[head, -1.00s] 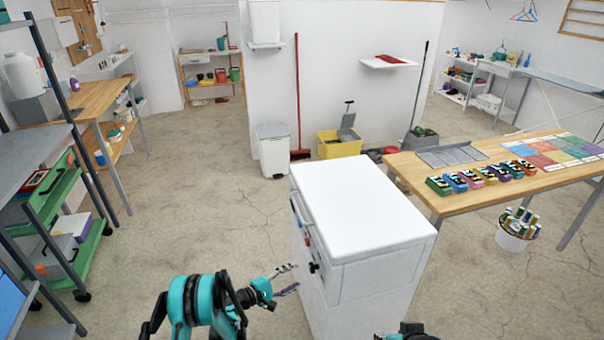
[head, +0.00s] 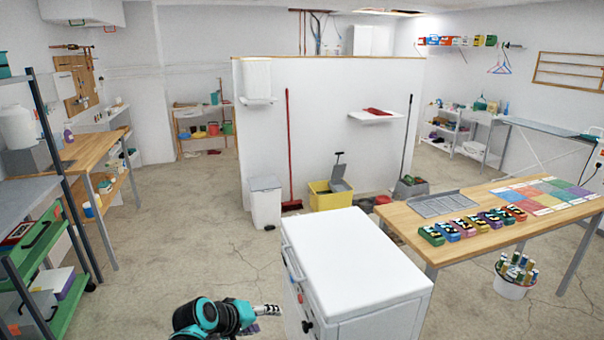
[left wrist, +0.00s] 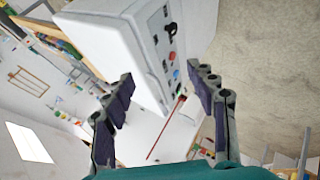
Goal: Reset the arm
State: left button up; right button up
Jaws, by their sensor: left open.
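My left arm comes in at the bottom of the head view, and its gripper (head: 268,316) is beside the left side of a white box-shaped machine (head: 352,248). In the left wrist view the two dark fingers of my left gripper (left wrist: 163,98) are spread wide with nothing between them. That view is tilted, and the white machine (left wrist: 110,38) with its knobs and buttons shows beyond the fingers, apart from them. My right gripper is in neither current view.
A wooden table (head: 450,237) with several coloured blocks stands right of the machine, with a bucket of bottles (head: 513,278) under it. A shelf rack (head: 40,250) stands at the left. The concrete floor (head: 180,240) between rack and machine is clear.

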pick_arm(q)
jog(key=s+a+m+y, duration=0.2)
jog(key=s+a, duration=0.2)
jog(key=s, duration=0.6)
jog(key=s+a+r+m+y, duration=0.1)
jog(key=s+a+m+y, duration=0.2)
jog(key=s, duration=0.8)
jog(key=shift+s+a, duration=0.2)
jog(key=shift+a, duration=0.25)
jog(key=shift+r, duration=0.1)
